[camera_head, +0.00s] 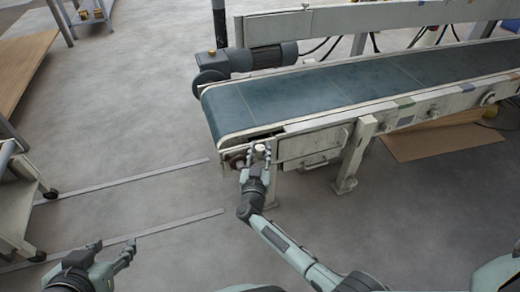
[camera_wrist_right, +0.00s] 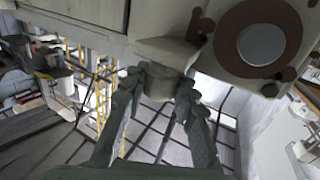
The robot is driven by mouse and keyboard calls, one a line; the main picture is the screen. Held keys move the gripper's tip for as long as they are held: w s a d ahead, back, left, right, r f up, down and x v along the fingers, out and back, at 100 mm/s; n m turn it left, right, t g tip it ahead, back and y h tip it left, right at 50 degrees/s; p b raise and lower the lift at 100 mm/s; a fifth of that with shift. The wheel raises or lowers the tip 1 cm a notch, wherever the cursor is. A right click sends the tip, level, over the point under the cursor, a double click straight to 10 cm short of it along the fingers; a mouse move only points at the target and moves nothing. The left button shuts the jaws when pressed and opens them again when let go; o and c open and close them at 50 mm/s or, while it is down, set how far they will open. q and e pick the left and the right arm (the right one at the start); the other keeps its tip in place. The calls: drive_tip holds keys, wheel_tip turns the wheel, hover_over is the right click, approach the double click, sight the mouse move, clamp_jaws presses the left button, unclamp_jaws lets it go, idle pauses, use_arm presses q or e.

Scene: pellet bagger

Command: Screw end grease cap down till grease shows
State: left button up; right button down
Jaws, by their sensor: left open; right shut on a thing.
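The conveyor (camera_head: 310,92) has a blue-green belt, and its near end corner holds the grease fitting. In the right wrist view a pale, rounded cap (camera_wrist_right: 167,52) sits under the conveyor's end housing. My right gripper (camera_head: 257,160) is at that corner; in the wrist view its fingers (camera_wrist_right: 161,82) close around the cap from below. The fingers and housing hide part of the cap. I cannot make out any grease. My left gripper (camera_head: 112,254) is open and empty over the floor at lower left, well away from the conveyor.
A round bearing with a grey centre (camera_wrist_right: 261,44) is beside the cap on the housing. A motor (camera_head: 252,58) is at the belt's far side. A conveyor leg (camera_head: 353,155) stands right of my right gripper. A wheeled cart (camera_head: 18,200) is at left.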

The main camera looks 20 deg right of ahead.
drive_tip(key=c, duration=1.3)
unclamp_jaws()
drive_tip(key=shift+o, duration=0.6)
drive_tip(key=shift+y, duration=0.3)
